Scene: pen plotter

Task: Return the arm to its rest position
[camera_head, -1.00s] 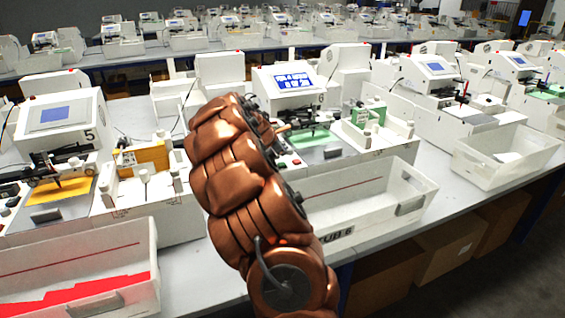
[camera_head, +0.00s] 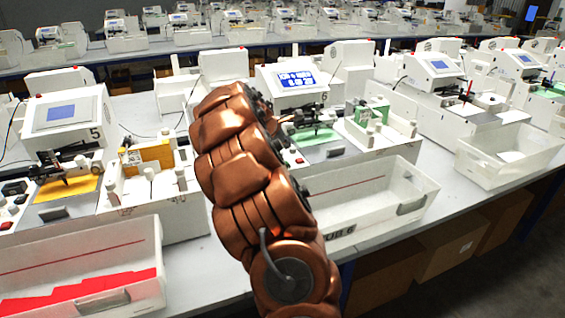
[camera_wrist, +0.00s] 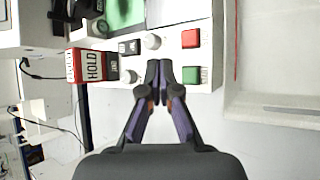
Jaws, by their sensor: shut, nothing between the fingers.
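In the wrist view my gripper (camera_wrist: 159,68) is shut with nothing between its fingers. Its fingertips point at a white control panel (camera_wrist: 205,52) with a red button (camera_wrist: 191,38), a green button (camera_wrist: 191,75), grey knobs and black switches. I cannot tell whether they touch it. A red and white HOLD tag (camera_wrist: 88,66) sits at the panel's left end. In the head view my copper arm rises in front of plotter 6 (camera_head: 289,77), whose blue screen is lit with text. The gripper is hidden behind the arm there.
An empty white tub (camera_head: 372,205) marked TUB 6 stands right of my arm. A tub holding red material (camera_head: 75,285) stands at lower left, before plotter 5 (camera_head: 66,112). Another tub (camera_head: 507,157) is at right. Rows of plotters fill the tables behind.

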